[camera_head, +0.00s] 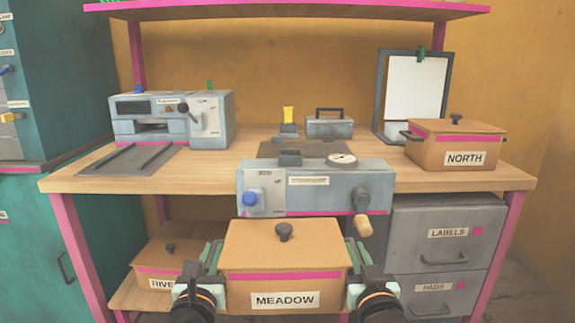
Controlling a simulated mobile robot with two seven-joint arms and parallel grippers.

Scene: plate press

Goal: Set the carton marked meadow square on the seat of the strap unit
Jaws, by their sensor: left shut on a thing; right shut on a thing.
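The carton marked MEADOW (284,262), brown with a pink band and a dark lid knob, is level in front of the table at bottom centre. My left gripper (213,257) is shut at its left side and my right gripper (355,255) at its right side; the exact grip is partly hidden.
A grey machine (205,120) with a railed tray (130,160) stands on the table (75,182) at left. The NORTH carton (430,152) and a clipboard stand at right. The RIVER-like carton (160,255) is on the lower shelf. Grey drawers (445,235) are below right.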

